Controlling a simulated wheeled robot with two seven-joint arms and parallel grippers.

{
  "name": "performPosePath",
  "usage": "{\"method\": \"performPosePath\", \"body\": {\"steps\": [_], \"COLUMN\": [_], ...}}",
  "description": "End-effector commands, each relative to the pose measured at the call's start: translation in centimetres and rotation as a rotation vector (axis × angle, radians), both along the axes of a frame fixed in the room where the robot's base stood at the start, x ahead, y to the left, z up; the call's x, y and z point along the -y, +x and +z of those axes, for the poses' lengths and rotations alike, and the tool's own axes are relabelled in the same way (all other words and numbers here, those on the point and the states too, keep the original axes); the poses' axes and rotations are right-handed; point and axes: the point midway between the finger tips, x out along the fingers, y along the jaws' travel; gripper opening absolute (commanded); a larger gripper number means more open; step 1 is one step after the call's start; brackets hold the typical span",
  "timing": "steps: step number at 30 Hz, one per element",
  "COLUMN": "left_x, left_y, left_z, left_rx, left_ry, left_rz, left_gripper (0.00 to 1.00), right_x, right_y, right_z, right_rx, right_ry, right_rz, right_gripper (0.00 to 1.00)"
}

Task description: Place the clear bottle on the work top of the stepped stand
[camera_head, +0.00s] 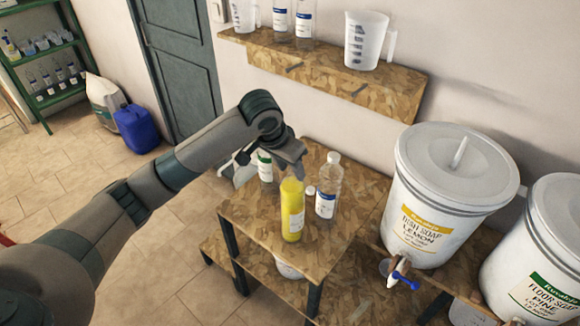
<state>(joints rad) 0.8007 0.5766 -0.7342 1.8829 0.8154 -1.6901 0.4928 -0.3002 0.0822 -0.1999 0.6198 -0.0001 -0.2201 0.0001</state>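A clear bottle (328,187) with a white cap and a white-and-blue label stands upright on the upper wooden board, the work top (324,243), of the stepped stand. A yellow bottle (292,211) is just left of it, near the board's front. My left gripper (298,172) is over the board, close to the top of the yellow bottle and left of the clear bottle. Its fingers are small and partly hidden by its own body, so I cannot tell whether they are open or touch the yellow bottle. My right gripper is not in view.
A white bottle with a green label (264,166) is behind my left gripper. Large white drums, lemon (440,190) and pine (545,255), stand to the right, the lemon one with a blue-handled tap (402,277). A wall shelf (330,72) holds clear bottles and a measuring jug (364,40).

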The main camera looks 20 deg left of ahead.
Motion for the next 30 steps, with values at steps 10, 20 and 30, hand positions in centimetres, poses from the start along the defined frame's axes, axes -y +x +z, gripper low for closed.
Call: {"method": "performPosePath", "body": {"steps": [10,20,30], "left_x": [-0.1,-0.7,-1.4], "left_y": [-0.2,-1.8,-3.8], "left_z": [0.7,5.0,10.0], "left_rx": [0.002,0.007,0.003], "left_ry": [-0.002,0.000,0.000], "left_rz": [0.000,-0.001,-0.001], "left_gripper": [0.39,0.39,0.39], "right_x": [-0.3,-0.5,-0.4], "right_y": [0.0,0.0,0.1], "right_z": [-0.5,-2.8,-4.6], "right_rx": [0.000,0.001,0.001], "right_ry": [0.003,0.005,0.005], "right_rz": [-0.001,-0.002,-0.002], "right_gripper": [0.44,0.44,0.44]}}
